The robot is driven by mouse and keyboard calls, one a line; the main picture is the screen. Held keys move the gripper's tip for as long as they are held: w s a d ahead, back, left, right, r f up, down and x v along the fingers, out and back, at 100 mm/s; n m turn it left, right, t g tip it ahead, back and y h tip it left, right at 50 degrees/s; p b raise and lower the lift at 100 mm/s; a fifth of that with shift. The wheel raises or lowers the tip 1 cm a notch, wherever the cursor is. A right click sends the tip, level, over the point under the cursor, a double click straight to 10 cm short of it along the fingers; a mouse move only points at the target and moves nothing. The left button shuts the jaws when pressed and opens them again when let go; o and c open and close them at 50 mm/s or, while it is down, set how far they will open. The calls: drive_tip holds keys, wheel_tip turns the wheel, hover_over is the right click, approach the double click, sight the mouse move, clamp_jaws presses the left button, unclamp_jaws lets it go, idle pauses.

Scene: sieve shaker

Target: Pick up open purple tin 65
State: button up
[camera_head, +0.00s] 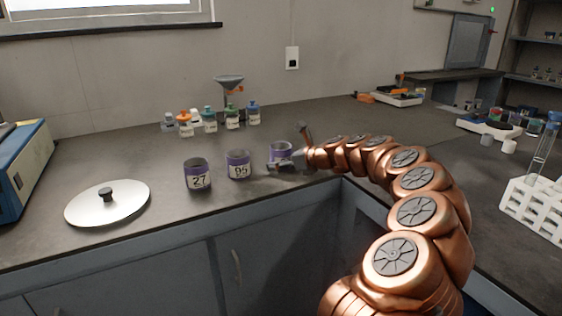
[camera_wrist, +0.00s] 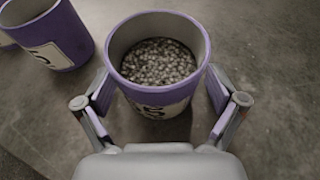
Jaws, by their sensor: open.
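An open purple tin (camera_head: 280,151) stands on the dark counter, partly hidden by my gripper (camera_head: 285,163), so its number cannot be read there. In the wrist view this tin (camera_wrist: 158,73) stands between the two fingers of my open gripper (camera_wrist: 160,95). The fingers flank the tin with a gap on each side. A second purple tin (camera_head: 238,164) has a label that looks like 95. A third purple tin (camera_head: 198,175) reads 27.
A neighbouring purple tin (camera_wrist: 50,32) is at the upper left in the wrist view. A round metal lid (camera_head: 108,203) lies at left. Several small capped bottles (camera_head: 210,120) and a funnel stand (camera_head: 229,84) are behind the tins. A white tube rack (camera_head: 535,208) is at right.

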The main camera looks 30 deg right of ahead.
drive_tip(key=c, duration=1.3)
